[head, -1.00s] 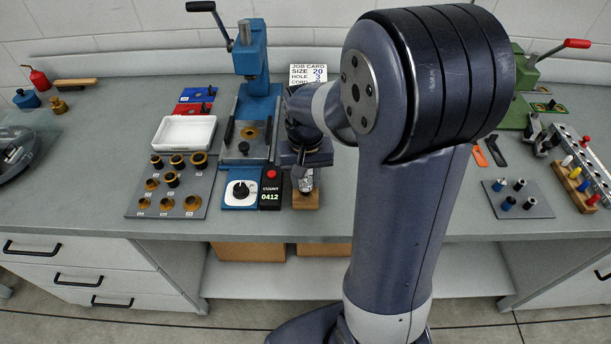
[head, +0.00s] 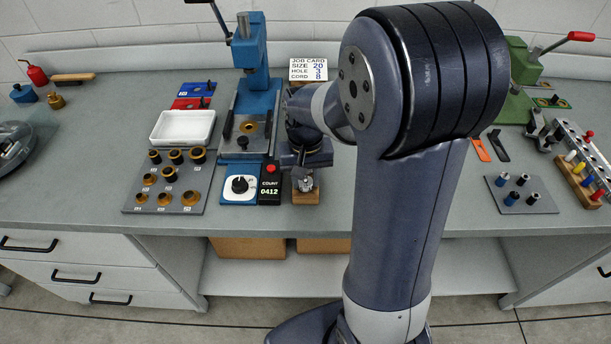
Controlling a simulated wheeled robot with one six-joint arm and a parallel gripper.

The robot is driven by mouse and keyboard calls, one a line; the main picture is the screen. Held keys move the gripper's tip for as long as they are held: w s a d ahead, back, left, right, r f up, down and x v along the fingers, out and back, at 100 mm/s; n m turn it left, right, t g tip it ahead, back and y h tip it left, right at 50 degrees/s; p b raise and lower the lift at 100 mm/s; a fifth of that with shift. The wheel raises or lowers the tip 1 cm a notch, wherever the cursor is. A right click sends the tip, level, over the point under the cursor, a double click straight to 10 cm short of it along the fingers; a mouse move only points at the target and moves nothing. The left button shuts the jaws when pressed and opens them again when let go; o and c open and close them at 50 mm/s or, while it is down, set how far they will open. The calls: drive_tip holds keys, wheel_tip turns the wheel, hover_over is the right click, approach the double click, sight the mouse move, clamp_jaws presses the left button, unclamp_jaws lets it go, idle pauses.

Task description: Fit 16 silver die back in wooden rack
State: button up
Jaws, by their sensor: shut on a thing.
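My gripper (head: 305,174) is at the middle of the bench, just right of the black counter box, pointing down. It is shut on a small silver die (head: 306,184), which shows below the jaws. The small wooden rack (head: 306,197) is directly beneath, near the bench's front edge. The die overlaps the rack's top in this view; I cannot tell whether it is seated or just above. My wrist hides the rack's back part, and the die's size mark is too small to read.
The blue press (head: 255,85), counter box (head: 269,184) and grey plate of brass-coloured rings (head: 167,183) stand left. A job card (head: 308,70) stands behind. A plate of small dies (head: 521,194) and a green press (head: 520,90) are right. My arm hides the bench's middle right.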

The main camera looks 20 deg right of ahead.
drive_tip(key=o, duration=1.2)
wheel_tip(320, 180, up, 11)
drive_tip(key=shift+p, duration=0.3)
drive_tip(key=shift+f, duration=0.15)
wheel_tip(320, 180, down, 11)
drive_tip(key=shift+r, duration=0.55)
